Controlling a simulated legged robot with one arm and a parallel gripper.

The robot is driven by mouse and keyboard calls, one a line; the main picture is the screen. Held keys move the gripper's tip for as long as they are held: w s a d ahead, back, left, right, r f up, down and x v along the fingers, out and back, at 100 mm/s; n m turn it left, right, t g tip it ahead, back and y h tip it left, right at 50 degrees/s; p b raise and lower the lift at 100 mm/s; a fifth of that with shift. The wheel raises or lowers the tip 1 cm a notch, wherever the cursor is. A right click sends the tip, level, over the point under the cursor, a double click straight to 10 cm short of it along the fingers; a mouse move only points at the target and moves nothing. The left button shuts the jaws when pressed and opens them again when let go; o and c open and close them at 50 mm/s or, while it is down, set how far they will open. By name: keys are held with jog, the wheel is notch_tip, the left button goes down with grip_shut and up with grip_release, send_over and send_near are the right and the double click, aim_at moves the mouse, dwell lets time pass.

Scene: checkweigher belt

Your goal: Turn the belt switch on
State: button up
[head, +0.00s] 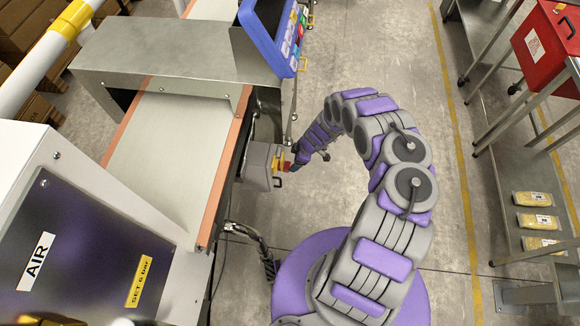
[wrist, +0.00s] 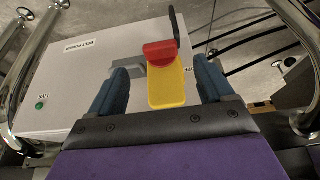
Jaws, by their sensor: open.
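The belt switch is a red handle (wrist: 160,53) on a yellow plate (wrist: 172,90), fixed to a light grey box (wrist: 90,65) with small lettering and a green lamp (wrist: 41,102). In the head view the grey box (head: 256,166) sits at the conveyor's right side, with the red handle (head: 287,166) facing my arm. My gripper (wrist: 163,80) is open. Its two blue fingers stand on either side of the yellow plate and red handle, apart from them as far as I can see. In the head view my gripper (head: 298,160) is small and close against the switch.
The conveyor belt (head: 165,150) runs to the left, under a metal cover (head: 160,50). A blue-framed control panel (head: 272,35) stands above the box. Metal legs and rails flank the box. A shelf rack with yellow packs (head: 533,198) and a red case (head: 550,40) are right. The floor between is clear.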

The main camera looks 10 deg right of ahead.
aim_at(288, 166)
jog(key=shift+b+x, duration=1.15)
jog(key=shift+x, duration=1.85)
jog(key=shift+c, duration=0.2)
grip_shut()
